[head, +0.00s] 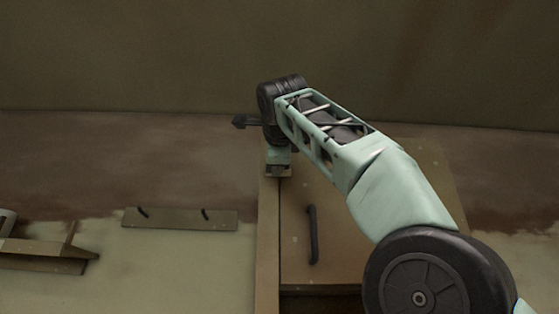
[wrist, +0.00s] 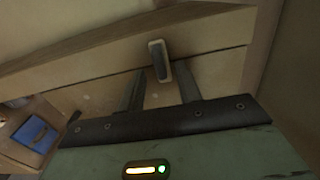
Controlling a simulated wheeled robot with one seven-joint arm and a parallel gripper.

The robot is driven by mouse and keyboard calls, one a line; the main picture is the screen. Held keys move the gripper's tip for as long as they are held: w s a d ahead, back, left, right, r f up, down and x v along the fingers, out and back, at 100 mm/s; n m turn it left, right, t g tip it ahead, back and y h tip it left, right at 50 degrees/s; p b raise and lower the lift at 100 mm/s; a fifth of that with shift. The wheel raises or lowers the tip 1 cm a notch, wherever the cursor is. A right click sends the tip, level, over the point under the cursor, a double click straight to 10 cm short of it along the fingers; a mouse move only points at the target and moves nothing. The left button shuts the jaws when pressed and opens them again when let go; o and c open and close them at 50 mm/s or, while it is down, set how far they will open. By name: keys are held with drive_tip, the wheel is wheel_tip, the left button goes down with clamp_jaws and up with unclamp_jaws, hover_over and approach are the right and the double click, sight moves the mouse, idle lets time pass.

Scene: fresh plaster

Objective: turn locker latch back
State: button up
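The locker (head: 340,215) is a brown box with a dark bar handle (head: 313,235) on its front. The latch (wrist: 158,62) shows in the wrist view as a grey lever on a small pale plate, set on a wooden strip. My gripper (wrist: 160,73) is open, with one dark finger on each side of the latch's lower end. A gap shows on both sides and I see no contact. In the head view my gripper's end is at the locker's upper left edge, and the latch is mostly hidden behind it.
A board with two dark hooks (head: 180,218) is on the wall left of the locker. A wooden shelf (head: 45,248) is at the far left. A blue item (wrist: 35,135) shows at lower left in the wrist view. Bare wall lies between board and locker.

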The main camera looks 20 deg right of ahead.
drive_tip(key=b+v, duration=0.2)
drive_tip(key=v, duration=1.3)
drive_tip(key=shift+s, duration=0.35)
drive_tip(key=shift+a, duration=0.15)
